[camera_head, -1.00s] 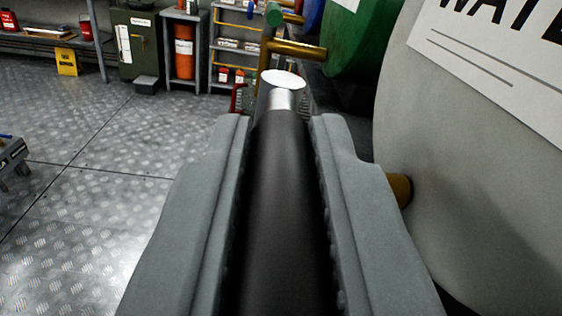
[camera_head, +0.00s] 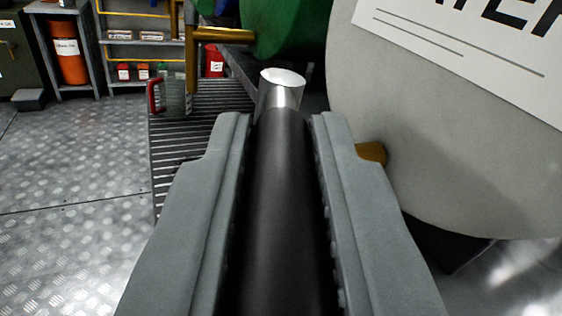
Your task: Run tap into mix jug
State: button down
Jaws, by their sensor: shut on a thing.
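My gripper (camera_head: 282,122) is shut on a black rod-like thing (camera_head: 280,200) with a shiny silver end (camera_head: 284,90). The rod points away from me, and I cannot tell what it belongs to. A clear jug (camera_head: 174,97) with a red handle stands on a slatted grate, ahead and left of my gripper. It is below or near a brass tap (camera_head: 220,35) by the green tank. Another brass fitting (camera_head: 372,153) sticks out of the pale water tank, just right of my gripper; its outlet is hidden.
The pale water tank (camera_head: 450,165) fills the right side, close to my gripper. The green tank (camera_head: 290,25) stands behind. The grate (camera_head: 185,150) runs along the tanks. Shelves with an orange cylinder (camera_head: 70,50) stand at the back left. The metal floor (camera_head: 80,220) is clear on the left.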

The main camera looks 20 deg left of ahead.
jog(key=c, duration=1.4)
grip_release()
jog(key=shift+o, duration=0.2)
jog(key=v, duration=1.7)
jog(key=shift+s, duration=0.2)
jog(key=shift+d, duration=0.1)
